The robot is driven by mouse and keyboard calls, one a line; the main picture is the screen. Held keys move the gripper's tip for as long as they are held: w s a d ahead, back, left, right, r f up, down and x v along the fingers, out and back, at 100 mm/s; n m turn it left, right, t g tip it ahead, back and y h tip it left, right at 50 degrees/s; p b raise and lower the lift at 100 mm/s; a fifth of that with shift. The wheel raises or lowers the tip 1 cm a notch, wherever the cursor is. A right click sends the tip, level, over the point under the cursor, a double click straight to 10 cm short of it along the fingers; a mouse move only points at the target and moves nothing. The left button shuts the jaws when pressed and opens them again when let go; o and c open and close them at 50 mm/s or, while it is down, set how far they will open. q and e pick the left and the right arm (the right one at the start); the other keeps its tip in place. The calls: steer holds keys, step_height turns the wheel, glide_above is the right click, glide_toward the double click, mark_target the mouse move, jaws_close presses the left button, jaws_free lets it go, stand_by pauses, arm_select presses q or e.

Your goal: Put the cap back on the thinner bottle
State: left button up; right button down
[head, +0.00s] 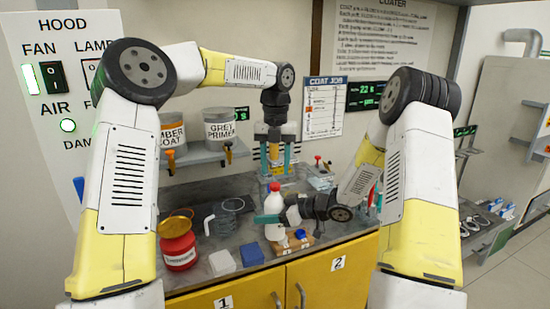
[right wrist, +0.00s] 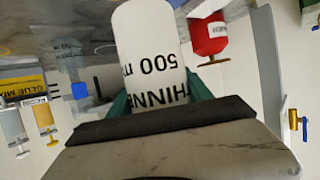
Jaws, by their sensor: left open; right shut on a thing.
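The white thinner bottle (head: 274,230) stands upright near the middle of the counter in the head view. A red cap (head: 274,187) sits at its top; whether it is fully seated I cannot tell. My right gripper (head: 270,217) is shut on the bottle's side, coming in from the right. In the right wrist view, the bottle (right wrist: 148,45) is between the teal fingers with its lettering upside down, and the cap is hidden. My left gripper (head: 275,160) is open, pointing down just above and behind the cap, apart from it; something orange shows between its fingers.
A red can (head: 179,252) with an amber top, a clear jug (head: 230,214), a pale block (head: 222,263) and a blue block (head: 252,254) are left of the bottle. A wooden block (head: 294,246) with a blue piece is close right. Tins stand on a shelf (head: 200,157) behind.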

arm_select(q)
steer(key=n, duration=0.4)
steer(key=shift+r+n, duration=0.1)
steer(key=shift+n, duration=0.3)
steer(key=n, duration=0.6)
steer(key=shift+r+n, duration=0.15)
steer(key=shift+n, duration=0.15)
steer(key=n, duration=0.4)
steer(key=shift+r+n, duration=0.1)
steer(key=shift+n, duration=0.2)
steer(key=n, duration=0.4)
steer(key=shift+r+n, duration=0.2)
steer(key=shift+n, duration=0.1)
steer(key=n, duration=0.6)
steer(key=shift+r+n, duration=0.3)
steer(key=shift+n, duration=0.1)
steer(key=n, duration=0.4)
steer(key=shift+r, duration=0.2)
steer(key=n, duration=0.4)
steer(key=shift+r+n, duration=0.2)
steer(key=shift+n, duration=0.2)
steer(key=n, duration=0.5)
steer(key=shift+r, duration=0.3)
